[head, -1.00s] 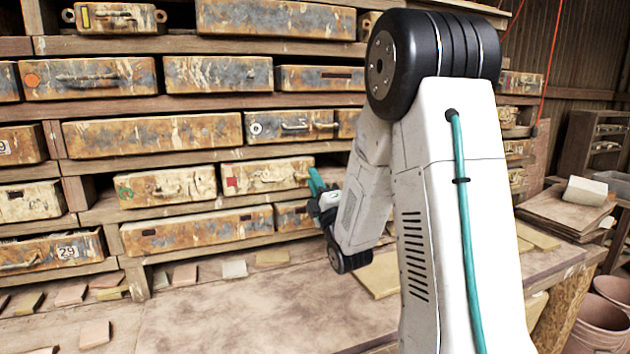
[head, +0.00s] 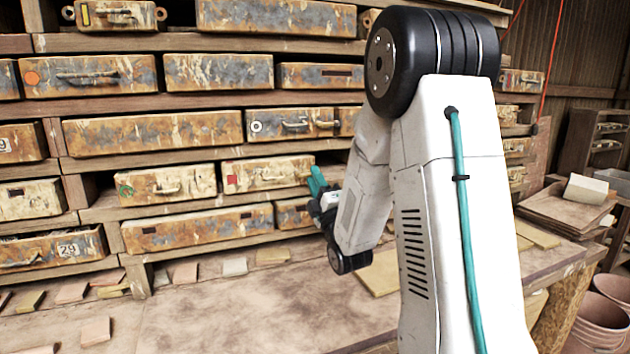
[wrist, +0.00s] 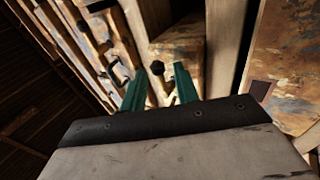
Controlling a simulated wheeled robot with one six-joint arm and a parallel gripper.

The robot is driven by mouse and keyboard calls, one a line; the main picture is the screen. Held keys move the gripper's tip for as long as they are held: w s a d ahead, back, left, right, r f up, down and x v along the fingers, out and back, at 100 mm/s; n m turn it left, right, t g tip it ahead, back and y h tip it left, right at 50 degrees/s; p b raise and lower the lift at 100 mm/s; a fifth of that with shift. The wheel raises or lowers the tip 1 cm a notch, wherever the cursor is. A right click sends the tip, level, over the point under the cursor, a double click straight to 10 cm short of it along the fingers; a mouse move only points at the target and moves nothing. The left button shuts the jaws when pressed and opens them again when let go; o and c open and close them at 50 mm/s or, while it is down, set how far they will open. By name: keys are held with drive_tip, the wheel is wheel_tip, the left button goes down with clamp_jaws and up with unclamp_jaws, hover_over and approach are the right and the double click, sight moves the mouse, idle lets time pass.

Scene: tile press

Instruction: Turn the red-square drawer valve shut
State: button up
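The drawer with the red square (head: 267,174) is a rusty, cream-and-brown box in the middle shelf row, with a pale handle on its front. My gripper (head: 317,182) is at the right end of this drawer in the head view. In the wrist view my gripper (wrist: 160,74) has its two green fingers apart, with a gap between them. A small dark knob (wrist: 157,68), which looks like the valve, shows on a rusty drawer face between or just past the fingertips. I cannot tell whether the fingers touch it. The red square is not clear in the wrist view.
A drawer with a green mark (head: 166,186) is to the left, and a long rusty drawer (head: 198,230) is below. Wooden shelf boards run close around the gripper. The bench top (head: 260,310) below holds several small tiles along its back.

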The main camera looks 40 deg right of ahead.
drive_tip(key=v, duration=0.7)
drive_tip(key=shift+s, duration=0.15)
